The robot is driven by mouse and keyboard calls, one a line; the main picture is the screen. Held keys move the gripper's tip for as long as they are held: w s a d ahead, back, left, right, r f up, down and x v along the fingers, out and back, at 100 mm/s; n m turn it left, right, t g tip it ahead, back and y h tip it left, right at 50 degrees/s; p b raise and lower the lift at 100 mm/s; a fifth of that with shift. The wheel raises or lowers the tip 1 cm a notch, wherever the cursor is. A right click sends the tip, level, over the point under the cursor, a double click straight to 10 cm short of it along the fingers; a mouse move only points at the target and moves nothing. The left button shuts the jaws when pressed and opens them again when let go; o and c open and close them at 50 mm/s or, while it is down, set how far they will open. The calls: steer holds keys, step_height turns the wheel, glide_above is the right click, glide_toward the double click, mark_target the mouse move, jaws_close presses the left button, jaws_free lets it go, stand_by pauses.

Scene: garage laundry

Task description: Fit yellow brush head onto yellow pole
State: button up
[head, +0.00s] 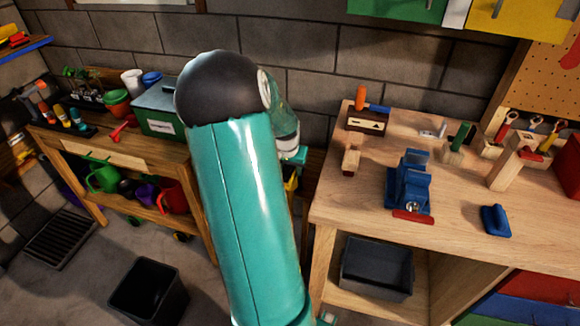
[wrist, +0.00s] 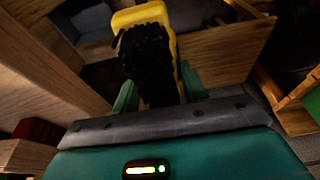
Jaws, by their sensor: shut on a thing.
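The yellow brush head (wrist: 141,17) with black bristles is between the fingers of my gripper (wrist: 158,92) in the wrist view. The gripper is shut on it, and the bristles face the wrist camera. In the head view a small yellow part of the brush head (head: 291,184) shows below my gripper (head: 296,158); my own arm hides much of this area. The gripper is in the gap between the two benches, near the left edge of the right workbench. I cannot make out the yellow pole in either view.
The right workbench (head: 340,207) holds a blue vise (head: 408,185), a blue-handled brush (head: 495,220) and wooden blocks. A grey bin (head: 377,267) sits on its lower shelf. The left bench (head: 75,148) carries pots and a green box (head: 160,108). A black bin (head: 148,292) stands on the floor.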

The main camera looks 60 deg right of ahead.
steer(key=shift+f, duration=0.8)
steer(key=o, duration=1.1)
steer(key=shift+r, duration=0.1)
steer(key=v, duration=1.3)
steer(key=shift+s+a+r, duration=0.1)
steer(key=shift+a+r, duration=0.05)
steer(key=shift+r, duration=0.15)
